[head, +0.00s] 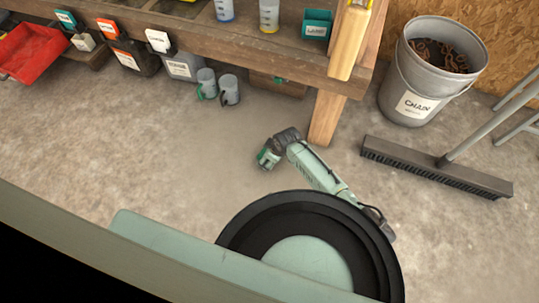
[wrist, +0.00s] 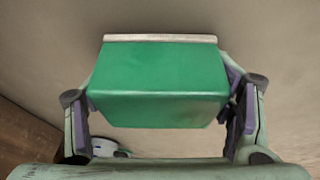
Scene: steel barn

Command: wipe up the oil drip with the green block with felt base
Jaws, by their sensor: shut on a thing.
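The green block with felt base (wrist: 160,85) fills the middle of the wrist view, with its pale felt strip along the top edge. My gripper (wrist: 160,104) is shut on it, one finger pressed on each side. In the head view my gripper (head: 270,153) is low over the concrete floor, left of the bench leg, and a small part of the green block (head: 265,160) shows at its end. I cannot tell whether the felt touches the floor. I can make out no oil drip in either view; the block and arm may hide it.
A wooden workbench (head: 270,58) with a leg (head: 326,118) stands behind my gripper. A chain bucket (head: 420,92) and a wide broom (head: 430,168) are at right. The floor at left is clear.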

